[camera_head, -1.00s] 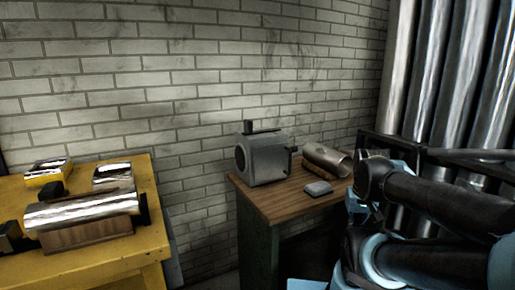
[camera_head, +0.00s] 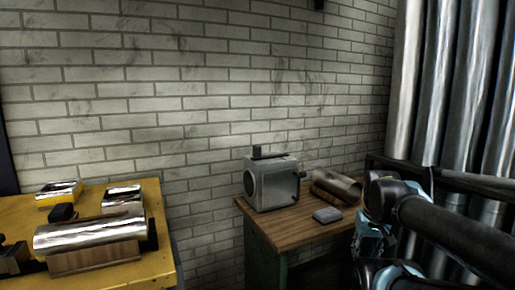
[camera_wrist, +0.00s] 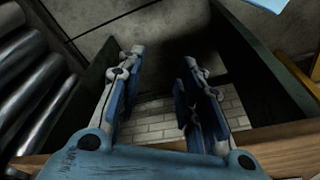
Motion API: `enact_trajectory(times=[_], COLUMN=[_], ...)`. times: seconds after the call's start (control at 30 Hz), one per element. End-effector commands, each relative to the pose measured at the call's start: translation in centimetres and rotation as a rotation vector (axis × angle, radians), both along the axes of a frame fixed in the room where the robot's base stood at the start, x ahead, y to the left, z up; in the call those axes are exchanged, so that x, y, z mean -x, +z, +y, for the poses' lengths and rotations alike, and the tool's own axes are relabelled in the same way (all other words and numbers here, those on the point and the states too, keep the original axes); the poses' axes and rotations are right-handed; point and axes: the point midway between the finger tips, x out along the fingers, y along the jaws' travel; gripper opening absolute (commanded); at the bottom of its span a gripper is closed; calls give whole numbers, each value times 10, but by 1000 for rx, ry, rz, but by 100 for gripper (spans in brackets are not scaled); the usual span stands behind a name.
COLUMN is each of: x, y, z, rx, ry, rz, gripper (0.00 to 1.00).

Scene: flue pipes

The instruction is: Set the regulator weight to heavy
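A grey metal box (camera_head: 270,184) with a round opening on its left face stands on a small wooden-topped table. It has a black block (camera_head: 268,152) on top and a small dark fitting (camera_head: 301,174) on its right side. I cannot tell for sure which part is the regulator weight or how it is set. My gripper (camera_wrist: 162,60) is open and empty in the wrist view, with its two blue fingers apart. In the head view my arm is to the right of the wooden-topped table, and my gripper's fingers are hard to make out.
A curved metal pipe piece (camera_head: 337,187) and a small grey block (camera_head: 327,215) lie on the wooden-topped table (camera_head: 285,233). A yellow bench (camera_head: 120,277) at the left holds shiny pipe pieces. Tall metal pipes (camera_head: 437,85) stand at the right. A brick wall (camera_head: 200,80) is behind.

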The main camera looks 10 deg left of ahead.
Motion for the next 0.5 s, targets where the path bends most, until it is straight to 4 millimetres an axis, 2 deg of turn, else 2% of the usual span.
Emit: enact_trajectory(times=[0.27,0.5], x=[-57,-108], y=[100,186], z=[31,76], rx=[-2,1], ry=[102,200], rz=[32,62], gripper=[40,40])
